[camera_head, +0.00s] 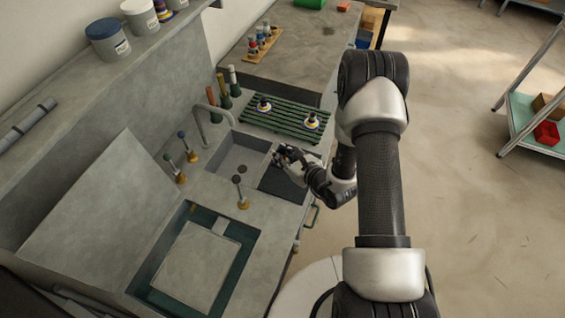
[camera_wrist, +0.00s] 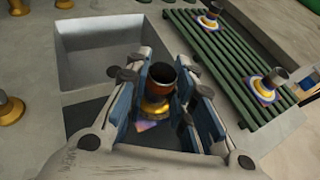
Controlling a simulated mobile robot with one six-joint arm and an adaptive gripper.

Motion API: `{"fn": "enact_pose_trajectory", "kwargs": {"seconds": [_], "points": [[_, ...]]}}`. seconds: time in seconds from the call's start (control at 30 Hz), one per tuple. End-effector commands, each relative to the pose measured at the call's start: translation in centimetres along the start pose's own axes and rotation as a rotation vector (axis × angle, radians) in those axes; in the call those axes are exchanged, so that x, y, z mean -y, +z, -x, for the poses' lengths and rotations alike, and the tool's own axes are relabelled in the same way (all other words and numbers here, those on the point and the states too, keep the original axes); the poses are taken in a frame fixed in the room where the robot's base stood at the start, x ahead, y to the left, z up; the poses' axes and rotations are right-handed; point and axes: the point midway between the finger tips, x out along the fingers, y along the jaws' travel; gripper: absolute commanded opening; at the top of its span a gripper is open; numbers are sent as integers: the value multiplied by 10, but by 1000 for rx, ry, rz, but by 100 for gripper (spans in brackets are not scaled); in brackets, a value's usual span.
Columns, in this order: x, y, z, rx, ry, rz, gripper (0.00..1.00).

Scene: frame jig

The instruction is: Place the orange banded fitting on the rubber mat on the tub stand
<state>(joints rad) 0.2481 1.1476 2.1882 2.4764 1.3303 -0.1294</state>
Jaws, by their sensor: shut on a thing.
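My gripper (camera_wrist: 165,82) is shut on a fitting (camera_wrist: 160,92) with a dark open top, an orange-brown band and a gold lower part. The fitting looks upright between the fingers. In the head view my gripper (camera_head: 285,156) is over the near right end of the sink area, and the fitting is hard to make out there. A dark flat panel, apparently the rubber mat (camera_head: 282,184), lies beside the sink below my gripper. It also shows in the wrist view (camera_wrist: 78,116), partly hidden by the gripper. I cannot tell whether the fitting touches it.
A grey sink basin (camera_head: 240,158) with a faucet (camera_head: 216,118) adjoins the dark panel. A green slatted rack (camera_head: 283,122) beyond holds two fittings with pale, purple-edged bases (camera_head: 264,105). Gold-based levers (camera_head: 242,200) stand on the counter. A recessed square plate (camera_head: 195,267) is nearer.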

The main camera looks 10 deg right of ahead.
Motion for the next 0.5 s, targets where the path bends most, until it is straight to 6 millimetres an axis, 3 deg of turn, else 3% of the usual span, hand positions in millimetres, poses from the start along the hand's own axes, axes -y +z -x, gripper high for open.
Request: {"fn": "enact_pose_trajectory", "kwargs": {"seconds": [0.2, 0.5], "points": [[0, -32, -13, -2, 0, -1, 0], [0, -34, -14, 0, 0, 0, 0]]}}
